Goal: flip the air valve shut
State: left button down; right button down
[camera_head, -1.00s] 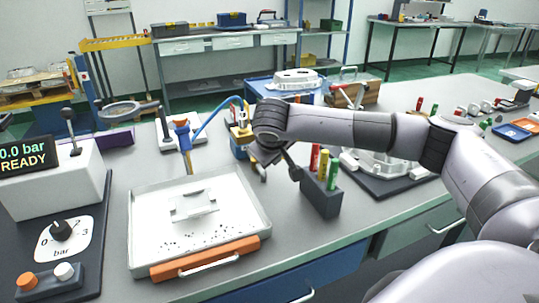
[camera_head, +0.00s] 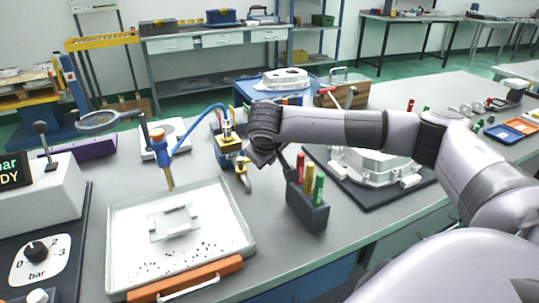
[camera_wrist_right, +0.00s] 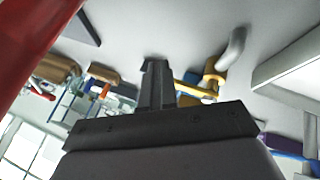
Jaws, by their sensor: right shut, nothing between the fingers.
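The air valve is probably the yellow fitting (camera_head: 228,146) at the end of the blue hose, left of my right gripper in the head view. A short grey curved piece (camera_head: 246,181) sticks out at its front. In the wrist view a yellow collar (camera_wrist_right: 213,76) with a similar grey curved piece (camera_wrist_right: 233,46) shows right of the fingers, apart from them. I cannot tell the valve's lever position. My right gripper (camera_head: 289,174) is shut and empty, close to the marker block; its fingers (camera_wrist_right: 157,68) also show in the wrist view. My left gripper is out of view.
A dark block (camera_head: 307,209) with red, yellow and green markers stands beside the gripper. A red shape (camera_wrist_right: 30,45) is very close in the wrist view. A white tray (camera_head: 118,250) lies front left, a white casting (camera_head: 372,168) right. A blue tool (camera_head: 160,155) stands behind the tray.

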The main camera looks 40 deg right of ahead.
jog(key=shift+w+d+r, duration=0.2)
jog(key=shift+w+r, duration=0.05)
dwell(0.4)
jog(key=shift+s+a+r, duration=0.15)
jog(key=shift+a+r, duration=0.05)
jog(key=shift+r, duration=0.2)
jog(key=v, duration=0.6)
jog(key=shift+s+a, duration=0.2)
jog(key=shift+s, duration=0.1)
jog(key=shift+s+f, duration=0.1)
jog(key=shift+f, duration=0.15)
